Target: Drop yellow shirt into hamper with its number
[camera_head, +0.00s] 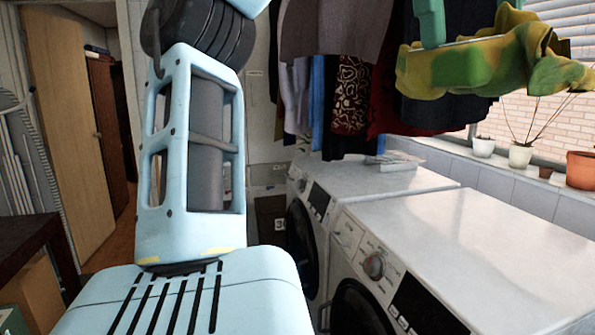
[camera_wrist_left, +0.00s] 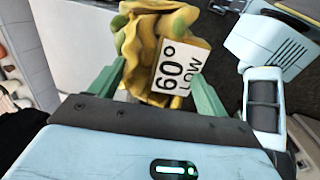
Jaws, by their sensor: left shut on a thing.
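The yellow shirt (camera_head: 545,60), crumpled with greenish patches, hangs in the upper right of the head view. My left gripper (camera_head: 447,55), with green fingers, is shut on it, held up above the white machines. In the left wrist view the shirt (camera_wrist_left: 142,50) lies between the fingers of the left gripper (camera_wrist_left: 155,90). A white tag (camera_wrist_left: 180,73) there shows turned characters, apparently 60 with a degree sign, and LOW. A dark hamper-like box (camera_head: 272,218) with a white number starting with 3 shows partly, low beside the machines. My right gripper is out of view.
Two white front-loading machines (camera_head: 475,230) stand at the right, with a paper stack (camera_head: 395,160) on the far one. Clothes (camera_head: 350,90) hang above. Plant pots (camera_head: 521,154) line the window ledge. My arm blocks the left-centre view. A doorway opens at the left.

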